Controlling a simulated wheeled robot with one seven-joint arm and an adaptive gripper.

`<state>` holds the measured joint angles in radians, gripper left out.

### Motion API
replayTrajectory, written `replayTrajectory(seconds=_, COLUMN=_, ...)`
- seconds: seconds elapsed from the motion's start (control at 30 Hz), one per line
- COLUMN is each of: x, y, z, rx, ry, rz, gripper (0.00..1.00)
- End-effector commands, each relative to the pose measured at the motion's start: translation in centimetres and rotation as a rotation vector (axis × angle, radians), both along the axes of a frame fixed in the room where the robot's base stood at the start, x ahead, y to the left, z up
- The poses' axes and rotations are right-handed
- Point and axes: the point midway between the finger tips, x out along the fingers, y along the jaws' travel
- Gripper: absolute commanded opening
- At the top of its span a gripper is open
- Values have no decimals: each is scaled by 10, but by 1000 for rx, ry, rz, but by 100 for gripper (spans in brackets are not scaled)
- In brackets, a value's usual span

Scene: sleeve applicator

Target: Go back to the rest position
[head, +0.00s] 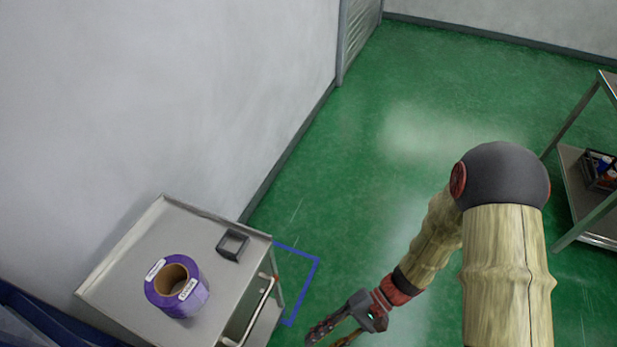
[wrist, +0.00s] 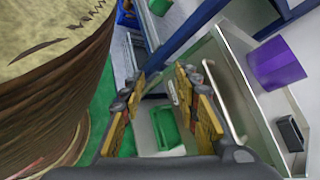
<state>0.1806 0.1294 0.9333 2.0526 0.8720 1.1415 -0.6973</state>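My gripper (head: 333,334) hangs low at the bottom of the head view, right of the metal cart (head: 200,227) and clear of it. In the wrist view my gripper (wrist: 163,78) shows two yellow-and-black fingers spread apart, with nothing between them. My arm bends down from the right side of the head view, over the green floor.
On the cart stand a purple roll (head: 192,299) with labels and a small dark square holder (head: 232,245). The cart's handle (head: 262,308) faces my gripper. A metal shelf (head: 570,180) with a dark crate (head: 603,178) stands at the right. Green floor lies open between.

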Motion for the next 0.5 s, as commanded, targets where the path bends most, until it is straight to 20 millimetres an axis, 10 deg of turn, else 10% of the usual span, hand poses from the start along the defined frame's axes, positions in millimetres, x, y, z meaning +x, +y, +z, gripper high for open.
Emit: replayTrajectory(seconds=0.5, x=76, y=-143, z=149, rx=-775, ry=-550, rz=148, gripper=31)
